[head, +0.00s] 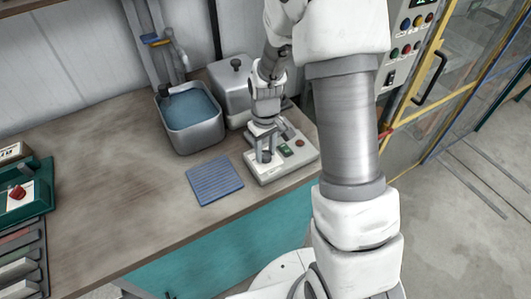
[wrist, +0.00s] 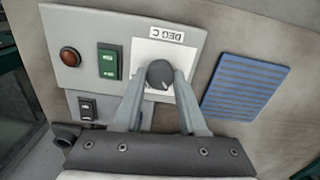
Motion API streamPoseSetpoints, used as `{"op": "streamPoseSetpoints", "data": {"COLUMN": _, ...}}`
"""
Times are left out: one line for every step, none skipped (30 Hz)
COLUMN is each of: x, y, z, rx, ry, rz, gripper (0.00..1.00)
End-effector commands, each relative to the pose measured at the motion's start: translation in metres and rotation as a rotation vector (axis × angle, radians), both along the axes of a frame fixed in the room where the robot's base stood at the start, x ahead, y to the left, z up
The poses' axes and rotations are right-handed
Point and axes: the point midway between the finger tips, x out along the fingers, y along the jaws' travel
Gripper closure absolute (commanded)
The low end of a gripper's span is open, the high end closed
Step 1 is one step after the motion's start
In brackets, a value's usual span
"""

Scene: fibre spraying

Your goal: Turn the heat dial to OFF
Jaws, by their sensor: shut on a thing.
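The heat dial (wrist: 159,72) is a dark round knob on a white plate marked "DEG C", seen upside down in the wrist view. My gripper (wrist: 161,79) is shut on the dial, one finger on each side of it. The fingers hide part of the plate, and I cannot read any dial marks or an OFF position. The dial belongs to a light grey control box (head: 288,171), which sits on the bench in the head view. There my gripper (head: 264,150) comes down over the box's left part and hides the dial.
A green rocker switch (wrist: 110,62), a red-orange lamp (wrist: 70,57) and a black switch (wrist: 88,107) sit beside the dial. A blue ribbed mat (head: 215,180) lies left of the box. Behind are a water-filled metal basin (head: 191,123) and a lidded metal tank (head: 232,87).

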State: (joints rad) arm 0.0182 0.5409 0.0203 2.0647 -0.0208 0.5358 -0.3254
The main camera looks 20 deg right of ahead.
Motion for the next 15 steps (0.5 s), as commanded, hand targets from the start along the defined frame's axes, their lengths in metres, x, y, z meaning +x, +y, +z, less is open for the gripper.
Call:
{"op": "streamPoseSetpoints", "data": {"x": 0.0000, "y": -0.0003, "z": -0.0009, "rx": 0.000, "ry": 0.000, "rz": 0.037, "gripper": 1.00}}
{"op": "streamPoseSetpoints", "data": {"x": -0.0001, "y": -0.0007, "z": -0.0009, "rx": 0.000, "ry": 0.000, "rz": 0.060, "gripper": 1.00}}
{"op": "streamPoseSetpoints", "data": {"x": -0.0001, "y": -0.0006, "z": -0.0008, "rx": 0.001, "ry": 0.000, "rz": 0.088, "gripper": 1.00}}
{"op": "streamPoseSetpoints", "data": {"x": -0.0002, "y": -0.0003, "z": -0.0006, "rx": 0.001, "ry": 0.000, "rz": 0.109, "gripper": 1.00}}
{"op": "streamPoseSetpoints", "data": {"x": -0.0002, "y": -0.0002, "z": -0.0006, "rx": 0.001, "ry": 0.001, "rz": 0.130, "gripper": 1.00}}
{"op": "streamPoseSetpoints", "data": {"x": -0.0002, "y": -0.0003, "z": -0.0005, "rx": 0.000, "ry": 0.001, "rz": 0.154, "gripper": 1.00}}
{"op": "streamPoseSetpoints", "data": {"x": -0.0002, "y": -0.0005, "z": -0.0004, "rx": 0.000, "ry": 0.001, "rz": 0.171, "gripper": 1.00}}
{"op": "streamPoseSetpoints", "data": {"x": -0.0002, "y": -0.0005, "z": -0.0003, "rx": 0.000, "ry": 0.001, "rz": 0.186, "gripper": 1.00}}
{"op": "streamPoseSetpoints", "data": {"x": -0.0002, "y": -0.0003, "z": -0.0002, "rx": 0.001, "ry": 0.001, "rz": 0.206, "gripper": 1.00}}
{"op": "streamPoseSetpoints", "data": {"x": -0.0002, "y": -0.0001, "z": -0.0002, "rx": 0.001, "ry": 0.000, "rz": 0.220, "gripper": 1.00}}
{"op": "streamPoseSetpoints", "data": {"x": -0.0002, "y": -0.0001, "z": -0.0001, "rx": 0.000, "ry": 0.001, "rz": 0.232, "gripper": 1.00}}
{"op": "streamPoseSetpoints", "data": {"x": -0.0002, "y": -0.0001, "z": 0.0000, "rx": 0.000, "ry": 0.001, "rz": 0.248, "gripper": 1.00}}
{"op": "streamPoseSetpoints", "data": {"x": -0.0002, "y": -0.0002, "z": 0.0000, "rx": 0.000, "ry": 0.001, "rz": 0.258, "gripper": 1.00}}
{"op": "streamPoseSetpoints", "data": {"x": -0.0002, "y": -0.0002, "z": 0.0000, "rx": 0.000, "ry": 0.001, "rz": 0.266, "gripper": 1.00}}
{"op": "streamPoseSetpoints", "data": {"x": -0.0002, "y": -0.0003, "z": 0.0001, "rx": 0.000, "ry": 0.001, "rz": 0.275, "gripper": 1.00}}
